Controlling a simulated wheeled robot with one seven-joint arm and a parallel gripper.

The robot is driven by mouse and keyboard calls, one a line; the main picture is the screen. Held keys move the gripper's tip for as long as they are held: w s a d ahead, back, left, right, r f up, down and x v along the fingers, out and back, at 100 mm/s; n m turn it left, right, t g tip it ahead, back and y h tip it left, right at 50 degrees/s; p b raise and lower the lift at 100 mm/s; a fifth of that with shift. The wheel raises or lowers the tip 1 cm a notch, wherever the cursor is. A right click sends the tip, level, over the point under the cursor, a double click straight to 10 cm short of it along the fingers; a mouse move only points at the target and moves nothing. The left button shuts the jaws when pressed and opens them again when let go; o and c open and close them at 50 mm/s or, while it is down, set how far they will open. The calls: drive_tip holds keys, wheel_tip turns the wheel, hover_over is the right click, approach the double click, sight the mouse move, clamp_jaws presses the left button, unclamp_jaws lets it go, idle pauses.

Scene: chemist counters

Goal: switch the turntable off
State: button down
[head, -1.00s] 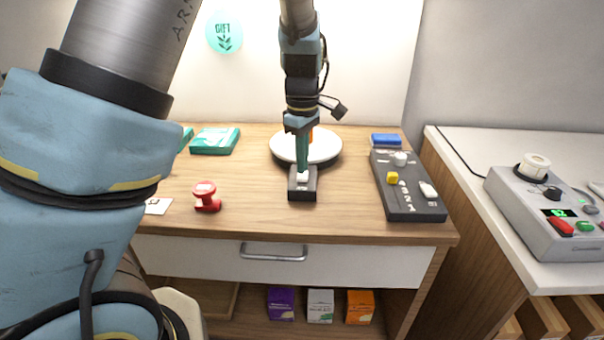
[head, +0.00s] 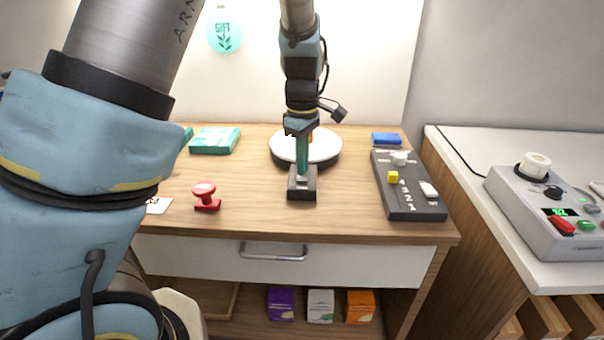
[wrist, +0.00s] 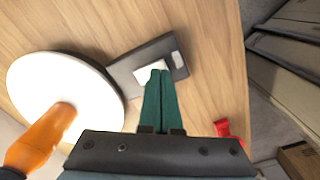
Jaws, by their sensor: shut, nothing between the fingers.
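The turntable has a round white plate (head: 325,148) on the wooden counter, with an orange bottle (wrist: 42,138) on it, mostly hidden behind my arm in the head view. A small dark switch box (head: 302,192) joins the plate's near side. It carries a white rocker or slider (wrist: 150,71), largely covered by my fingers in the head view. My gripper (wrist: 160,74) is shut and empty, green fingers pointing down, with the tips at the white switch part. I cannot tell whether they touch it.
A dark panel (head: 408,205) with white and yellow knobs lies to the right. A red stamp-like object (head: 206,197) and a white card (head: 158,206) stand at the left. A teal box (head: 215,141) lies behind them. The counter between the stamp and the switch box is clear.

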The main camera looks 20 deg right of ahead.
drive_tip(key=shift+f, duration=0.6)
idle(0.3)
wheel_tip(320, 180, up, 7)
drive_tip(key=p, duration=0.6)
drive_tip(key=shift+r+p, duration=0.1)
drive_tip(key=shift+p, duration=0.2)
drive_tip(key=s+a+r+m, duration=0.2)
drive_tip(key=a+m, duration=0.2)
drive_tip(key=a, duration=1.1)
drive_tip(key=s+a+r+m+t, duration=0.1)
drive_tip(key=a+m, duration=0.3)
drive_tip(key=a, duration=1.1)
drive_tip(key=shift+s+r+t, duration=0.3)
drive_tip(key=shift+s+r, duration=0.15)
drive_tip(key=shift+s, duration=0.05)
